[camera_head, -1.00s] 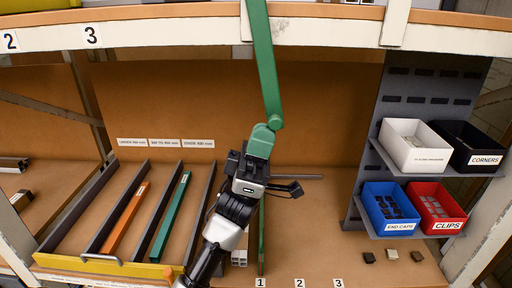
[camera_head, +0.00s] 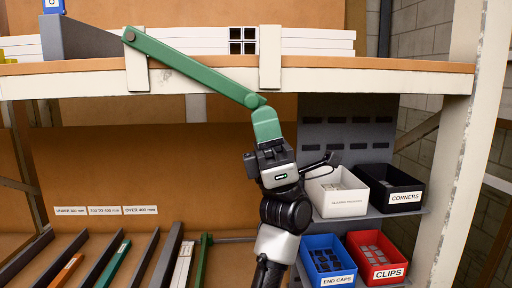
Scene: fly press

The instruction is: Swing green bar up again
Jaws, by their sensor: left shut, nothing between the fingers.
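The green bar (camera_head: 190,65) hangs from a pivot at a white post on the shelf edge and slants down to the right. A short green end piece (camera_head: 266,125) is hinged at its lower end and points downward. My left gripper (camera_head: 269,150) is directly below that end piece and overlaps it in the picture. It is shut with nothing between its fingers; its fingertips are largely hidden, and I cannot tell whether it touches the green piece. My right gripper is not in view.
The shelf edge (camera_head: 400,79) runs across above. At right are white (camera_head: 338,203), black (camera_head: 403,199), blue (camera_head: 327,274) and red (camera_head: 387,272) bins, close to my arm. Dark dividers, an orange strip (camera_head: 68,270) and a green strip (camera_head: 117,262) lie at lower left.

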